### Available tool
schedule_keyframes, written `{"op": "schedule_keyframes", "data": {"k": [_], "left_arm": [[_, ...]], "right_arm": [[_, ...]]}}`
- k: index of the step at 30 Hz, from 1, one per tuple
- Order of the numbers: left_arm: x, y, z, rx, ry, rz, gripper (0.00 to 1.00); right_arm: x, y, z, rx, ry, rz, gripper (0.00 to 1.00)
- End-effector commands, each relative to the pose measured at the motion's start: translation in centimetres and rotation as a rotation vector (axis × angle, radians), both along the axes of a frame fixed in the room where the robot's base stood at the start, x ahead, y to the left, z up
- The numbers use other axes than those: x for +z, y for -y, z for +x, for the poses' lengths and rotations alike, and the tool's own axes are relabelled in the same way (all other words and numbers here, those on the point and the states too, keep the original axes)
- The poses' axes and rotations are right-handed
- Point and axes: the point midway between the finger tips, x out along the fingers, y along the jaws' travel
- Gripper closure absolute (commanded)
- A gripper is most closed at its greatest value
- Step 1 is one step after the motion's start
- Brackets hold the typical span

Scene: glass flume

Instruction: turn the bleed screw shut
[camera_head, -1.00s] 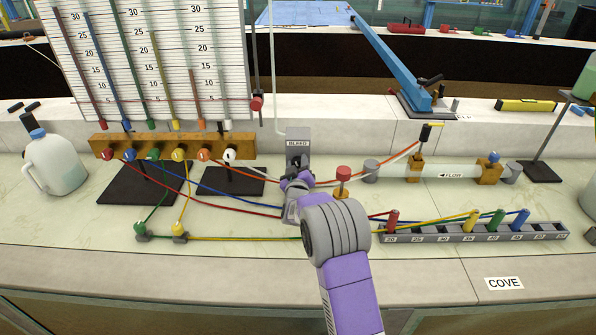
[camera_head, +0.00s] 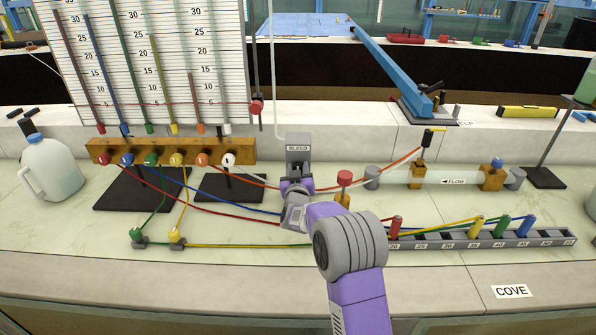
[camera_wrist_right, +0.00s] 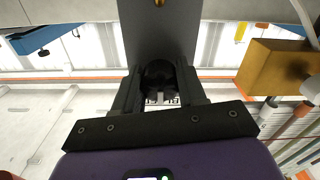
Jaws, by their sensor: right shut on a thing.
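The bleed block (camera_head: 298,140), a grey upright housing labelled BLEED, stands behind the bench's middle, right of the wooden manifold. My right gripper (camera_head: 297,181) is at its front, low down. In the right wrist view the two dark fingers (camera_wrist_right: 160,88) are closed on a round black knob, the bleed screw (camera_wrist_right: 158,72), on the face of the grey block. In the head view the screw is hidden behind the gripper. How far the screw is turned cannot be told. My left gripper is not in view.
A wooden manifold (camera_head: 170,152) with coloured plugs and hoses is to the left. A red-topped fitting (camera_head: 343,180) stands close to the right of my gripper. A clear flow tube (camera_head: 453,178) and a numbered socket strip (camera_head: 480,240) lie further right. Hoses run low around my arm.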

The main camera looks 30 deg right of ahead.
Motion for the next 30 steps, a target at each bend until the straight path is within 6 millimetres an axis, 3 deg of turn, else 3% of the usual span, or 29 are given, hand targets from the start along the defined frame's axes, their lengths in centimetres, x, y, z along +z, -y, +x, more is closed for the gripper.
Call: {"op": "schedule_keyframes", "data": {"k": [4, 5, 9, 20, 30], "left_arm": [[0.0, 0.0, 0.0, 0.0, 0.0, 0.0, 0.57], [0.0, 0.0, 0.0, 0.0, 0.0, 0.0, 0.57], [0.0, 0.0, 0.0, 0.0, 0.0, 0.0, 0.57], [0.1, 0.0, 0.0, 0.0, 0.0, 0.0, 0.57], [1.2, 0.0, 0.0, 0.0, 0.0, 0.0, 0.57]], "right_arm": [[-0.2, 0.0, 0.0, -0.001, -0.005, 0.002, 0.9], [-0.2, 0.0, 0.0, -0.001, -0.005, 0.002, 0.55], [-0.2, 0.0, 0.0, -0.001, -0.004, 0.0, 0.35], [-0.1, -0.2, -0.3, 0.0, -0.003, 0.001, 0.35], [0.1, -2.5, -4.1, 0.001, -0.004, 0.002, 0.35]]}}
